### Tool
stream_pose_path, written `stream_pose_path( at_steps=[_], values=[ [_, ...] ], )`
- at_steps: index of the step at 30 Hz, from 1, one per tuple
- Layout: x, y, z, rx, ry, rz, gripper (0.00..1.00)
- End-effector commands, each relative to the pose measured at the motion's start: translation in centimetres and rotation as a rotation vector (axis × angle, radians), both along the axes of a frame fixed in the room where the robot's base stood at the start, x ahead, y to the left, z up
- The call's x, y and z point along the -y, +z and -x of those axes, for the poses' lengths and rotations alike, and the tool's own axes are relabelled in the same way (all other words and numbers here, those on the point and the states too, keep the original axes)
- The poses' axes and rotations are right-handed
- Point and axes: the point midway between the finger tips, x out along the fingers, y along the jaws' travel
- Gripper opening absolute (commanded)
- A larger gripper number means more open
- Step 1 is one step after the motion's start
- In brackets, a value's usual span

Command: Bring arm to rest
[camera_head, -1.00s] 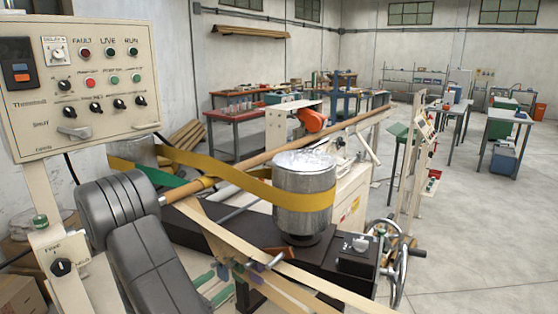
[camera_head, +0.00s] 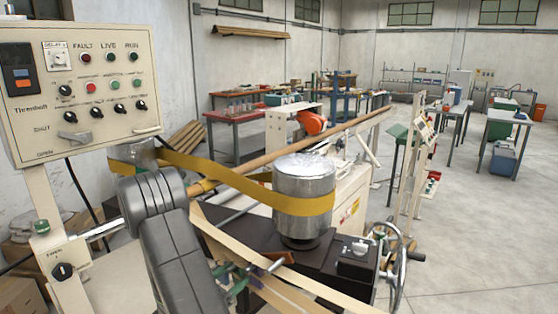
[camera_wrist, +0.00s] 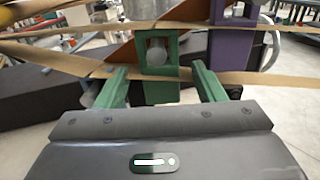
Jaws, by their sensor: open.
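My arm (camera_head: 170,225), dark grey and jointed, stands in the left foreground in the head view, bent over beside the winder. My gripper (camera_wrist: 160,78) shows in the wrist view with its two green fingers spread apart. No held object shows between them. A green bracket (camera_wrist: 161,90) with a round grey pin stands beyond the gap between the fingers. Tan strips (camera_wrist: 60,32) cross the wrist view beyond the fingers. I cannot tell whether the fingers touch any of these. In the head view I cannot make out the gripper clearly.
A control panel (camera_head: 82,85) stands close at left. A metal drum (camera_head: 304,185) wrapped by a yellow belt (camera_head: 235,182) sits on the dark winder bed (camera_head: 325,264). A long brown tube (camera_head: 290,151) runs behind it. A handwheel (camera_head: 392,262) stands at right. Clear floor (camera_head: 475,240) lies further right.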

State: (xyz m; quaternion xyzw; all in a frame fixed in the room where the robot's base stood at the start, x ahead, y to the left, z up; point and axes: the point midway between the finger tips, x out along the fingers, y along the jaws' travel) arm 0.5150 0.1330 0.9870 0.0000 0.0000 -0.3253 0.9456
Motion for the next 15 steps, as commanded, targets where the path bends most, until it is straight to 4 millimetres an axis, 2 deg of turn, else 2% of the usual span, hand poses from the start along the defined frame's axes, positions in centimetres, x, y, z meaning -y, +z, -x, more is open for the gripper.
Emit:
stream_pose_path(
  at_steps=[5,15],
  values=[
    [-0.8,-0.1,0.8,0.001,0.003,0.001,0.63],
    [-3.5,-0.2,4.3,0.001,0.005,-0.001,0.63]
  ],
)
